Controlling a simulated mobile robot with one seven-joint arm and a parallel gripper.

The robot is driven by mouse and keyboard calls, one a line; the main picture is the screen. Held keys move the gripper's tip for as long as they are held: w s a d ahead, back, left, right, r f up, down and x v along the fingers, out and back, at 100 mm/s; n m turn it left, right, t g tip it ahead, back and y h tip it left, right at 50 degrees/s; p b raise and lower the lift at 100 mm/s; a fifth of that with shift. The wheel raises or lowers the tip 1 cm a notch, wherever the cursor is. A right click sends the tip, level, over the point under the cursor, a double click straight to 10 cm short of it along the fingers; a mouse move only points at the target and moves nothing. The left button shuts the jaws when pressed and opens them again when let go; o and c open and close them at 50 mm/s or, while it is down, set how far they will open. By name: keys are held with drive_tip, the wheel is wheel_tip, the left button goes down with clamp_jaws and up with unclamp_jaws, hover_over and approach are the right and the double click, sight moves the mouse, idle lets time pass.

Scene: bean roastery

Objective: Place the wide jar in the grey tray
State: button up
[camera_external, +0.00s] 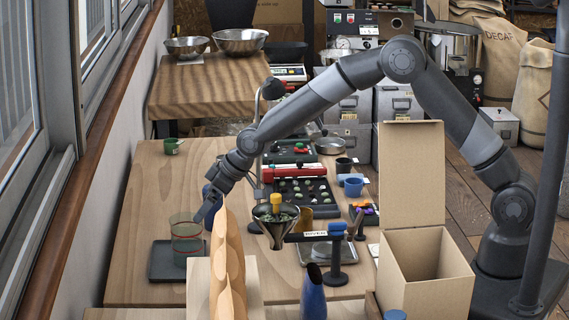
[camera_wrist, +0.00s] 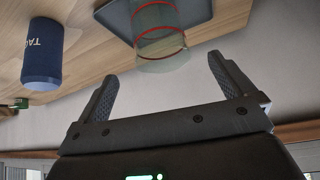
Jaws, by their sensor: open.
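The wide jar (camera_external: 187,240) is clear greenish glass with red bands. It stands upright within the outline of the grey tray (camera_external: 160,274), toward the tray's right side. In the wrist view the jar (camera_wrist: 160,38) is just beyond the fingertips, with the tray (camera_wrist: 202,10) around its far end. My gripper (camera_external: 202,214) is beside the jar's upper right. In the wrist view my gripper (camera_wrist: 163,68) is open, with nothing visible between its fingers. I cannot tell whether a finger touches the jar.
A dark blue lettered cylinder (camera_wrist: 42,55) stands near the tray. A metal funnel (camera_external: 275,225) and tall orange-tan wavy objects (camera_external: 228,265) are right of the tray. A cardboard box (camera_external: 425,285) stands at the right. The table's left part behind the tray is mostly clear.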

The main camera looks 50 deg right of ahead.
drive_tip(key=shift+v, duration=1.85)
drive_tip(key=shift+d, duration=0.1)
drive_tip(key=s+d+r+m+h, duration=0.2)
drive_tip(key=s+d+r, duration=1.2)
drive_tip(key=d+r, duration=0.25)
drive_tip(key=s+d+m, duration=0.1)
drive_tip(key=s+d, duration=0.4)
drive_tip(key=s, duration=0.4)
drive_tip(key=s+d+m+h, duration=0.1)
drive_tip(key=s+d+m, duration=0.1)
drive_tip(key=s+d, duration=0.3)
drive_tip(key=s+d+m+h, duration=0.1)
drive_tip(key=s+d, duration=0.3)
drive_tip(key=s, duration=0.9)
drive_tip(key=shift+s+d+r, duration=0.35)
drive_tip(key=shift+s+d, duration=0.05)
